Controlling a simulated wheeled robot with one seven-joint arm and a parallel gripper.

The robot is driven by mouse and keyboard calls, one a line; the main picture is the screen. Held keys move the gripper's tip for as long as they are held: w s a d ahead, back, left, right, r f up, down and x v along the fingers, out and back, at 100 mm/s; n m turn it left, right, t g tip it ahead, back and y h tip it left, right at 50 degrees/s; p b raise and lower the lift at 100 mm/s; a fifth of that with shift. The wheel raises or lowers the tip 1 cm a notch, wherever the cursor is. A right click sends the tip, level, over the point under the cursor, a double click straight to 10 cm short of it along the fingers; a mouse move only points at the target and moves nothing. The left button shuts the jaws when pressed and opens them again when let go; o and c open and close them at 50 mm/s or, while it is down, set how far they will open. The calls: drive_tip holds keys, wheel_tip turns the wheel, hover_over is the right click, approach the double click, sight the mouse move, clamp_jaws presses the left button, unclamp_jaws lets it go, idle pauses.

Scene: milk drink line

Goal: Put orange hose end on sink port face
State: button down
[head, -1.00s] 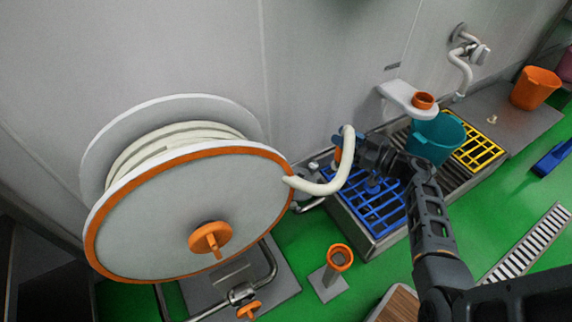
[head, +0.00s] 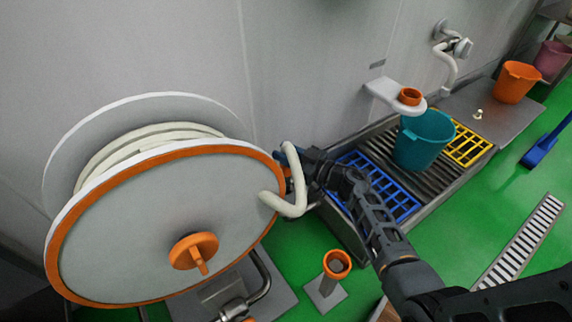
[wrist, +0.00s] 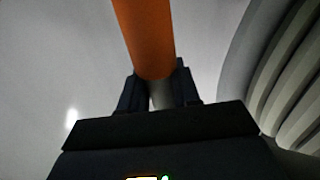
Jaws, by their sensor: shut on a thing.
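My gripper (wrist: 161,92) is shut on the orange hose end (wrist: 146,35), which rises from between the fingers in the wrist view. In the head view my gripper (head: 291,168) is beside the right rim of the hose reel, and the orange end is mostly hidden there. The cream hose (head: 292,208) bends from the reel up to my gripper. The low metal sink (head: 352,238) with blue and yellow grates is to the right, apart from the gripper. I cannot tell which part is the sink port face.
The large reel (head: 150,225) fills the left. An orange-topped floor stand (head: 337,264) is below the gripper. A teal bucket (head: 424,140) stands on the sink. A wall bracket (head: 385,92) holds an orange ring (head: 410,96).

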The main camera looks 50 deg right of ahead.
drive_tip(key=shift+f+b, duration=1)
drive_tip(key=shift+f, duration=0.75)
drive_tip(key=shift+f, duration=0.2)
drive_tip(key=c, duration=0.8)
unclamp_jaws()
drive_tip(key=shift+s+r, duration=0.1)
drive_tip(key=shift+r, duration=0.1)
drive_tip(key=s+d+p, duration=0.1)
drive_tip(key=s+p, duration=0.3)
drive_tip(key=s, duration=0.8)
drive_tip(key=s+a+r+m+g+h, duration=0.1)
drive_tip(key=s+a+r+g, duration=0.2)
drive_tip(key=s+a+r, duration=1.9)
drive_tip(key=s+a, duration=0.1)
drive_tip(key=s, duration=0.2)
drive_tip(key=shift+a+r+h, duration=0.25)
drive_tip(key=shift+a+h, duration=0.15)
